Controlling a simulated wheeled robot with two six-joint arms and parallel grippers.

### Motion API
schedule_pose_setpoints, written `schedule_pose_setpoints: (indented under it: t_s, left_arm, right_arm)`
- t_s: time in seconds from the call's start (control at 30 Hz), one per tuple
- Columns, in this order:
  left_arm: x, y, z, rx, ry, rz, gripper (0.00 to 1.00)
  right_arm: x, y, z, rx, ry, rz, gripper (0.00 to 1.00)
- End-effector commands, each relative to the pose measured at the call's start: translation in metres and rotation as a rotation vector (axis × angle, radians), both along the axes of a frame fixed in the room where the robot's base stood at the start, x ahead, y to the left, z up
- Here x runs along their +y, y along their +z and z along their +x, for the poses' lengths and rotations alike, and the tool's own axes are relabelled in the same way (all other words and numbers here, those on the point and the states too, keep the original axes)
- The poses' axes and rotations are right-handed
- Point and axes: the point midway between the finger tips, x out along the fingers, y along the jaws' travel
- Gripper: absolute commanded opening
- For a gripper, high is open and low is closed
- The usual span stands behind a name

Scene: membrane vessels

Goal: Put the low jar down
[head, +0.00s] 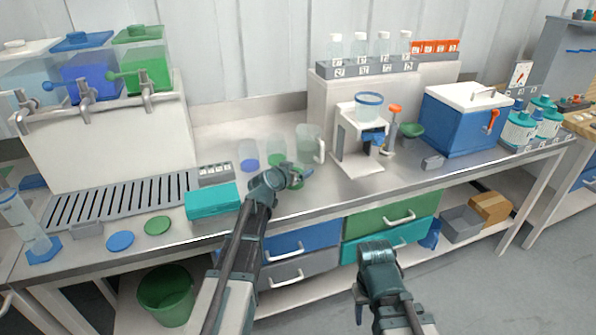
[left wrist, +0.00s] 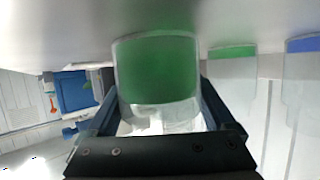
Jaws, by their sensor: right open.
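My left gripper (head: 288,174) is over the front part of the bench, in front of the clear vessels. In the left wrist view its fingers (left wrist: 160,118) flank a clear low jar (left wrist: 155,68) with a green base and look shut on it. In the head view the jar (head: 287,182) is mostly hidden by the gripper. The wrist view is upside down; the base is close to the bench top, but I cannot tell whether it touches. My right gripper (head: 374,249) is open and empty, in front of the drawers.
Behind the left gripper stand a blue-based vessel (head: 249,156), a green-based vessel (head: 277,151) and a clear jug (head: 309,144). A teal box (head: 212,201) lies to the left. A white stand (head: 350,150) is to the right. Bare bench lies between the gripper and the stand.

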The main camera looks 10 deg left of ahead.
Motion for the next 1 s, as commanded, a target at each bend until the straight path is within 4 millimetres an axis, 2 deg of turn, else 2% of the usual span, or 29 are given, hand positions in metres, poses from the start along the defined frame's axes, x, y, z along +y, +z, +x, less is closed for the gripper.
schedule_pose_setpoints:
  t_s: [0.37,0.8,1.0]
  left_arm:
    - [0.000,0.005,0.000,0.001,0.000,0.000,1.00]
    - [0.014,0.038,-0.078,0.000,0.001,0.000,1.00]
    - [0.019,0.047,-0.101,0.001,0.000,0.000,1.00]
  right_arm:
    - [0.000,0.005,0.000,0.000,0.000,0.000,0.51]
    - [0.000,0.038,0.000,0.000,-0.001,0.000,0.51]
    - [0.000,0.047,0.000,0.000,-0.001,0.000,0.51]
